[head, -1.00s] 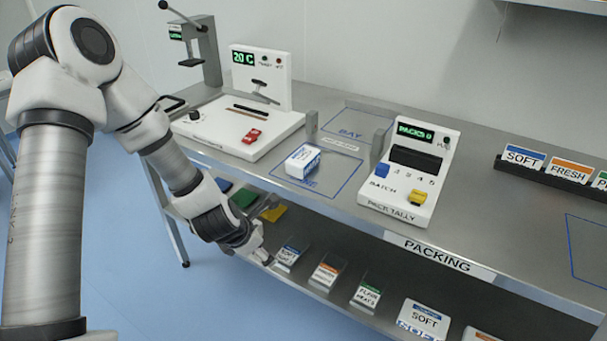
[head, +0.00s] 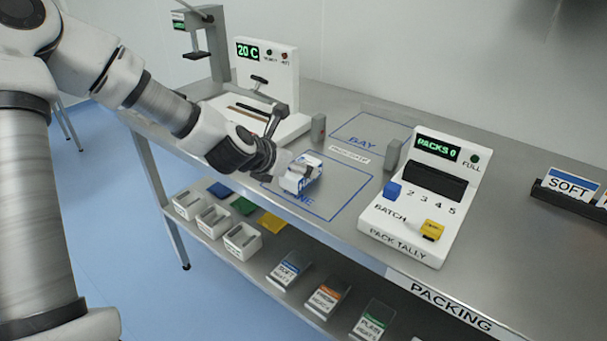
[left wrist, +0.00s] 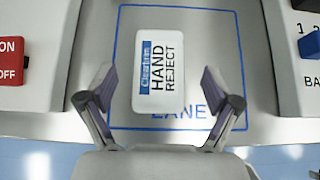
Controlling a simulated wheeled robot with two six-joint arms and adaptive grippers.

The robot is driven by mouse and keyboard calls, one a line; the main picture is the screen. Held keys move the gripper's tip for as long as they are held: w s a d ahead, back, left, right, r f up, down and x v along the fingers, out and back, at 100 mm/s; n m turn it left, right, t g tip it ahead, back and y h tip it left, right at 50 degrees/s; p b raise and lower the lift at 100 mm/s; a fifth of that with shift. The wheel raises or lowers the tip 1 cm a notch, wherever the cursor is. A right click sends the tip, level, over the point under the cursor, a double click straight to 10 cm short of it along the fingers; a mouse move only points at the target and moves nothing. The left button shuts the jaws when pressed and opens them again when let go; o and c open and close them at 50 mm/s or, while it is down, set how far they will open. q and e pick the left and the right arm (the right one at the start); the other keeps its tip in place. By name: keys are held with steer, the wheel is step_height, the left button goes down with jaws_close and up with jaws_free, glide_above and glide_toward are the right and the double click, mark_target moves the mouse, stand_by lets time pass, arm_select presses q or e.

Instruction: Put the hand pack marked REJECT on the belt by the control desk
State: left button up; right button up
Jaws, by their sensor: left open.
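The hand pack (left wrist: 159,76) is a small white pack with a blue band. In the left wrist view its top reads HAND REJECT. It lies inside the blue LANE outline on the packing bench, and it also shows in the head view (head: 311,168). My left gripper (left wrist: 162,88) is open, with one finger on each side of the pack and visible gaps between. In the head view the left gripper (head: 290,170) is at the pack and partly hides it. My right gripper is not in view. No belt or control desk can be made out.
A PACK TALLY box (head: 420,205) reading PACKS 0 stands right of the lane. A sealer (head: 268,85) reading 20 C stands behind my left arm. The blue BAY outline (head: 365,135) is empty. A lower shelf holds white bins (head: 213,222) and several packets.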

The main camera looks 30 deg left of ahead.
arm_select(q)
steer(key=b+x, duration=0.1)
steer(key=x, duration=0.4)
steer(key=shift+w+f, duration=0.25)
steer(key=shift+f, duration=0.1)
steer(key=shift+s+r, duration=0.2)
steer(key=shift+c, duration=0.3)
steer(key=c, duration=1.4)
